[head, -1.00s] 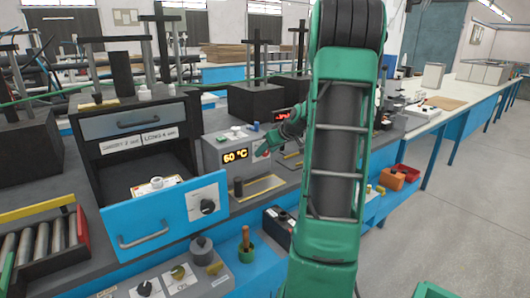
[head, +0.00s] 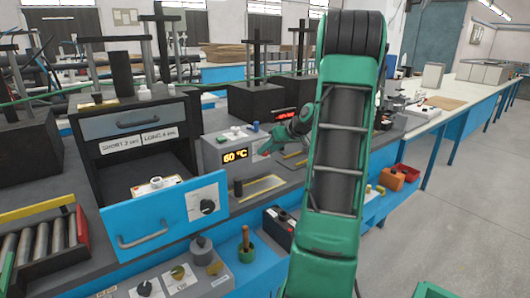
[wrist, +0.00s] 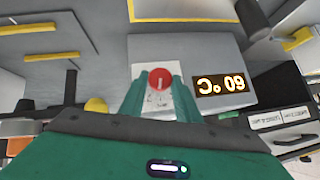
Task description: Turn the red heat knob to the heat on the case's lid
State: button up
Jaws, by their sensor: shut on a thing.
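The red heat knob (wrist: 160,79) shows in the wrist view on the front of a grey heater box, with a white pointer line roughly upright in that picture. My gripper (wrist: 158,88) has its green fingers on either side of the knob, shut on it. The lit display (wrist: 219,84) beside it appears upside down there; in the head view the display (head: 235,156) reads 60 °C. My gripper (head: 268,148) reaches the right side of the grey box (head: 215,150) and largely hides the knob. I cannot make out a heat marking on a case lid.
A blue-fronted drawer (head: 135,228) stands open left of the box. Another red display (head: 285,114) is behind my arm.

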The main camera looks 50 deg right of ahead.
jog(key=m+y, duration=0.1)
jog(key=t+y, duration=0.1)
jog(key=d+m+y, duration=0.1)
jog(key=y, duration=0.1)
jog(key=shift+s+f+m, duration=0.15)
jog(key=shift+f+m, duration=0.1)
jog(key=shift+m, duration=0.05)
jog(key=shift+t, duration=0.3)
dwell(0.3)
jog(key=o, duration=1)
jog(key=v, duration=1)
jog(key=shift+s+d+r, duration=0.15)
jog(key=shift+d, duration=0.1)
